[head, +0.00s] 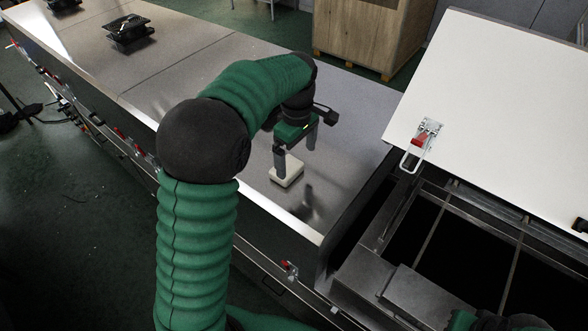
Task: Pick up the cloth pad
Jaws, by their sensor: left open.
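The cloth pad (289,175) is a small cream block lying flat on the steel top, near its front edge. My left gripper (296,158) points down over the pad from the green-sleeved left arm. Its fingers are apart. One finger comes down at the pad's upper left side; the other is higher in the picture, to the right. I cannot tell whether a finger touches the pad. Of my right arm only a green piece shows at the bottom right; its gripper is out of view.
An open white lid (500,110) with a red-handled latch (417,145) stands at the right, over a dark open bay with metal bars (430,235). A wooden crate (375,35) stands behind. Black fittings (128,33) sit at the far left. The steel top (190,65) between is clear.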

